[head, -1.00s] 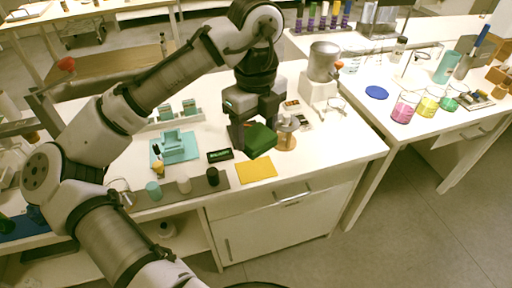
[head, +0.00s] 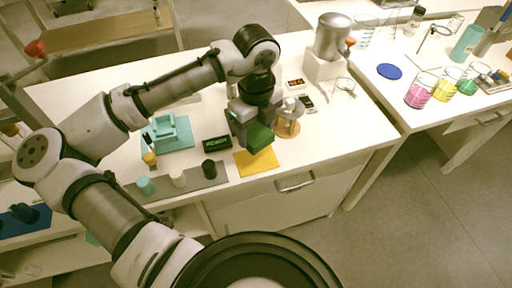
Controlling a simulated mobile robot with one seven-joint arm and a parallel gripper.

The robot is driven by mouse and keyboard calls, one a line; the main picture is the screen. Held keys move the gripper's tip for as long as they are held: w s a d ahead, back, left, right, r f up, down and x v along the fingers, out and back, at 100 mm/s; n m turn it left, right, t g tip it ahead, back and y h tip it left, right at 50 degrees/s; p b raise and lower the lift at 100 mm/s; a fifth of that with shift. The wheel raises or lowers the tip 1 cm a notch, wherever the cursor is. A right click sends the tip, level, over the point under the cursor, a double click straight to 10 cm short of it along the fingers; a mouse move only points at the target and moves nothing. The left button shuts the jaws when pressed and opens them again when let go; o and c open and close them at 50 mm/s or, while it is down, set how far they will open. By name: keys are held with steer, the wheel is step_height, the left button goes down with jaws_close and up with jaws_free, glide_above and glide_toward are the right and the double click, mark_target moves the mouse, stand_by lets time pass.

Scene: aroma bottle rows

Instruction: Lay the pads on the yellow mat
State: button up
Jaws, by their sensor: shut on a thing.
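My gripper (head: 247,143) is shut on a green pad (head: 260,137), a square block held between the fingers. The pad is above the back part of the yellow mat (head: 257,165) and hides part of it. The mat lies flat near the front edge of the white table, and its visible part is bare. Whether the pad touches the mat I cannot tell for sure; it looks slightly above it.
A dark box (head: 216,143) lies left of the mat. A grey strip (head: 206,181) with small bottles is at the front left. A teal holder (head: 165,132) is further left. A round wooden stand (head: 288,127) is close to the pad's right.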

mark_target(256, 133)
steer(key=shift+f, duration=4)
steer(key=o, duration=1)
steer(key=shift+f, duration=0.15)
steer(key=shift+c, duration=0.2)
step_height(256, 133, up, 12)
steer(key=shift+r, duration=0.2)
